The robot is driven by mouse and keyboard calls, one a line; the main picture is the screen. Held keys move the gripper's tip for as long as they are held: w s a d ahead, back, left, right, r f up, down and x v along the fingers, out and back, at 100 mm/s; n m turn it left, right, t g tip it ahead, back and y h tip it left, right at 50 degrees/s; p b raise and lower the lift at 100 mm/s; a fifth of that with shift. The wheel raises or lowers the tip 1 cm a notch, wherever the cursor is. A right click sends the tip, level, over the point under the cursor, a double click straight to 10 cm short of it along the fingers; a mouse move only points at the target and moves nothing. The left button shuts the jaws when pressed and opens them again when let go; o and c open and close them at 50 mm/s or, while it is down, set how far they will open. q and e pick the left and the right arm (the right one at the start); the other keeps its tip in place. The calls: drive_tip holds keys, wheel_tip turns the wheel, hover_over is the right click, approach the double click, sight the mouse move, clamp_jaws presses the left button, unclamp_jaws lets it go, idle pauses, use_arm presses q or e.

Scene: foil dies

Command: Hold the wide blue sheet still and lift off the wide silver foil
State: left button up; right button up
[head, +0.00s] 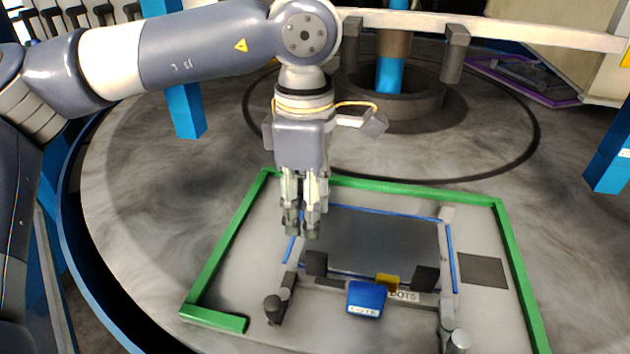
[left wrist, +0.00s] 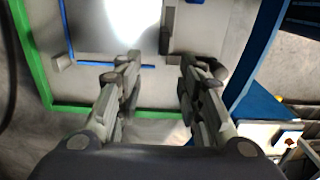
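The wide silver foil (head: 375,245) looks like a flat dark grey panel inside the green-edged area; in the left wrist view (left wrist: 95,28) it is pale with a bright glare. The wide blue sheet (head: 385,211) shows only as thin blue edges around the foil, and as a blue strip in the left wrist view (left wrist: 118,64). The foil covers the rest of it. My left gripper (head: 301,232) points down over the foil's left end, fingers apart and empty; its open fingers also show in the left wrist view (left wrist: 160,62). My right gripper is not in view.
A green rim (head: 222,245) surrounds the work area. Black blocks (head: 316,263) (head: 426,279), a yellow block (head: 387,282) and a blue labelled block (head: 366,299) line the foil's near edge. A small dark square (head: 483,270) lies to the right. Posts (head: 273,308) stand at the near corners.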

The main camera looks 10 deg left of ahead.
sight(307, 253)
use_arm(q)
drive_tip(key=shift+s+f, duration=0.15)
drive_tip(key=shift+f, duration=0.15)
drive_tip(key=f, duration=0.4)
drive_tip(key=shift+s+p, duration=0.3)
drive_tip(key=shift+p, duration=0.1)
wheel_tip(307, 253, down, 4)
drive_tip(key=shift+w+f+p, duration=0.1)
drive_tip(key=shift+w+p, duration=0.05)
drive_tip(key=shift+p, duration=0.15)
drive_tip(key=shift+f, duration=0.85)
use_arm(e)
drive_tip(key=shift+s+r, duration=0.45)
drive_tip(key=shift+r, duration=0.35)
use_arm(q)
clamp_jaws()
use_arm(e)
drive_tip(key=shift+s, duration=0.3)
